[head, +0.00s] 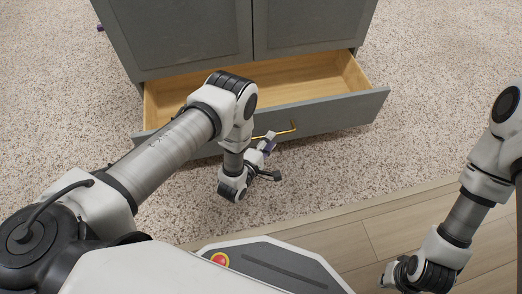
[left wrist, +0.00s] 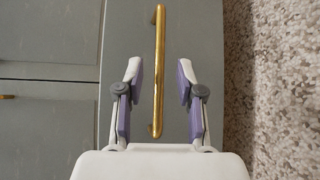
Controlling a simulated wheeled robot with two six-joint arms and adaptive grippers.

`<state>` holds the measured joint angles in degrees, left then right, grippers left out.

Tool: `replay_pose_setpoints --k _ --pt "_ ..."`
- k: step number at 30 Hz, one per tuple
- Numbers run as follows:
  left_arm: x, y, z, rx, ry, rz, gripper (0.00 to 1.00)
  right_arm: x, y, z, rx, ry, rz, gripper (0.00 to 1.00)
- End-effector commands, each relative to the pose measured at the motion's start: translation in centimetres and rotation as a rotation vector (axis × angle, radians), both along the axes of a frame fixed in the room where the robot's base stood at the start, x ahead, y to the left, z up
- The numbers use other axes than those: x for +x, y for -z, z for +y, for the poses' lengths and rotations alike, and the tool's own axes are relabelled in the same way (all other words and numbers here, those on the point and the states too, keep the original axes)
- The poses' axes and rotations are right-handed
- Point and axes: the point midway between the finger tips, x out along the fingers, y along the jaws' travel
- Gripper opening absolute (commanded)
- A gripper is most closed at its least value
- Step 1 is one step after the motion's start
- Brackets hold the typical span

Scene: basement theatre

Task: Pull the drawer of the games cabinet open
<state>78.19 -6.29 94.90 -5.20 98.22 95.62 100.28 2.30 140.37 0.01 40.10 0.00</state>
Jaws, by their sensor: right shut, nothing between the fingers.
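The games cabinet (head: 180,40) is grey, and its wide bottom drawer (head: 345,115) stands pulled out, showing a bare, light wooden inside. A brass bar handle (head: 288,131) is on the drawer front; it also shows in the left wrist view (left wrist: 158,70). My left gripper (head: 272,156) is low in front of the drawer, at the handle. In the left wrist view its purple-padded fingers (left wrist: 159,75) are spread, one on each side of the handle, with a gap on both sides. My right arm is at the right edge; its fingers are out of frame.
Two grey doors (head: 310,20) above the drawer are shut. Speckled carpet (head: 440,60) surrounds the cabinet, clear to the right of the drawer. A wood floor strip (head: 400,225) lies nearer me. A small purple thing (head: 100,27) shows left of the cabinet.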

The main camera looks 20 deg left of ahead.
Motion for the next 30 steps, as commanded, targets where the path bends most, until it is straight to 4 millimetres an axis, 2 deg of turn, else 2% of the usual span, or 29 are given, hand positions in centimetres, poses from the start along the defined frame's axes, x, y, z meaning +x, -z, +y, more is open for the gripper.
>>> replay_pose_setpoints --k 1,6,10,27,30 --pt "-1.4 -0.1 0.3 0.001 -0.001 0.005 0.37 0.0 0.0 0.0 0.000 0.000 0.000 0.00" --pt "-5.4 -0.7 1.2 0.000 -0.003 0.004 0.37 0.0 0.0 0.0 0.000 0.000 0.000 0.00" --pt "-7.0 -1.0 1.5 0.001 -0.002 0.002 0.37 0.0 0.0 0.0 0.000 0.000 0.000 0.00" --pt "-7.4 -1.1 1.6 0.000 -0.001 -0.001 0.37 0.0 0.0 0.0 0.000 0.000 0.000 0.00" --pt "-6.5 -2.3 1.6 0.001 -0.003 -0.019 0.37 0.0 -0.4 0.0 0.000 0.000 0.000 0.00"
